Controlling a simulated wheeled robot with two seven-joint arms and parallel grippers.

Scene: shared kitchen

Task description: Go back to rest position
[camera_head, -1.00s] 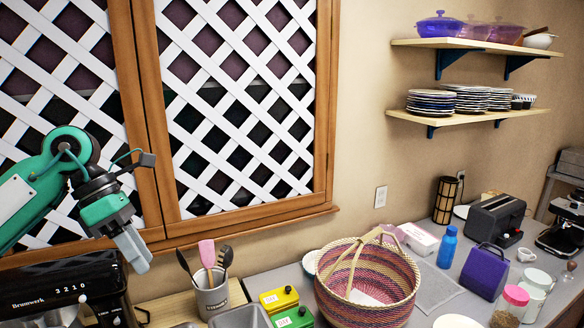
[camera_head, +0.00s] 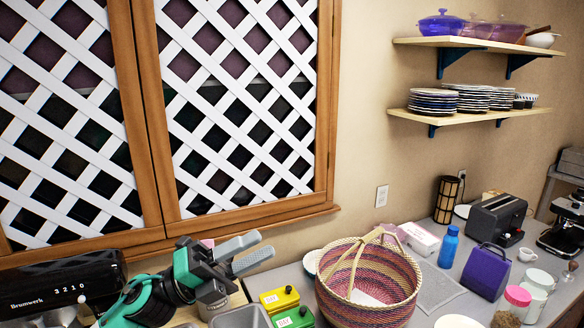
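My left gripper (camera_head: 248,252) is at the lower left of the head view, over the counter in front of the lattice cabinet. Its two grey fingers point right and are apart, with nothing visible between them. It hides most of the utensil holder behind it. My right gripper is not in the view.
A woven basket (camera_head: 338,289) stands right of my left gripper, with yellow and green boxes (camera_head: 279,298) between them. A blue bottle (camera_head: 448,247) and a toaster (camera_head: 497,221) stand farther right. Shelves (camera_head: 470,117) hold plates above.

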